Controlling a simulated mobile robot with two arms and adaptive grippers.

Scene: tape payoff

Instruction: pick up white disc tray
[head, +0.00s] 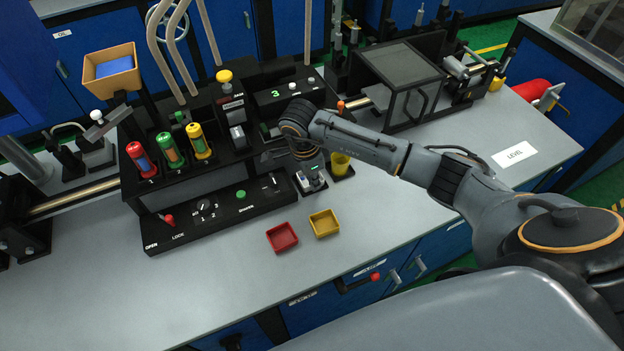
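I cannot make out a white disc tray in the head view. Two small square trays lie on the grey bench, a red tray (282,237) and a yellow tray (324,223). My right arm reaches in from the right across the bench. My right gripper (272,156) is over the right part of the black machine, near a slotted block and left of a yellow cup (340,164). Its fingers are small and dark against the machine, so I cannot tell their opening or whether they hold anything. My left gripper is not in view.
The black machine (215,208) carries red, green and yellow cylinders (170,150) and a knob panel. An orange bin (112,70) stands at back left. A dark framed box (400,80) stands at back right.

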